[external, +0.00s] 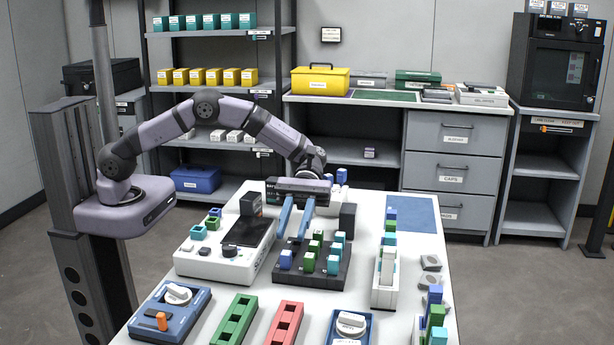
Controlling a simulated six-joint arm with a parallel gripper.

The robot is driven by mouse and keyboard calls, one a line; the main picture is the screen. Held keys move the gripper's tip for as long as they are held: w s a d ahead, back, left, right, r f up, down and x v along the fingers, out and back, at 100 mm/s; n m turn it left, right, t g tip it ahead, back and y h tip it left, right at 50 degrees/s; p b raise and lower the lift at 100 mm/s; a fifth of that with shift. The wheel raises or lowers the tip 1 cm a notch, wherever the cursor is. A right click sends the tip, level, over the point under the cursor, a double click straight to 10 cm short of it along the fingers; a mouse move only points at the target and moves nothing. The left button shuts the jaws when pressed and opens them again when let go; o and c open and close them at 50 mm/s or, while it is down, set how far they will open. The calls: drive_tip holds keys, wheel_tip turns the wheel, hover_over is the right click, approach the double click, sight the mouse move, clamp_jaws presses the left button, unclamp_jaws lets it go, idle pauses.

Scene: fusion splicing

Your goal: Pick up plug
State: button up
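Several small blue, green and teal blocks, which look like plugs, stand in a black rack (323,279) on the white table. They include a blue plug (285,260) at the rack's left, a green plug (309,262) beside it and a teal plug (334,265) at the right. I cannot tell which plug is meant. My gripper (292,236) points down over the back left of the rack. The exact height of the fingertips above the rack is hard to tell.
A white device with a dark screen (245,231) stands left of the rack. A white holder (384,292) with plugs stands to the right. A green tray (234,322), a red tray (285,326) and blue units (170,312) line the front. A blue mat (411,213) at the back right is mostly clear.

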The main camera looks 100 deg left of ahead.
sight(286, 251)
drive_tip(key=shift+p+x, duration=0.65)
drive_tip(key=shift+x, duration=3.05)
drive_tip(key=shift+f, duration=0.15)
drive_tip(key=shift+a, duration=0.1)
drive_tip(key=shift+c, duration=0.4)
clamp_jaws()
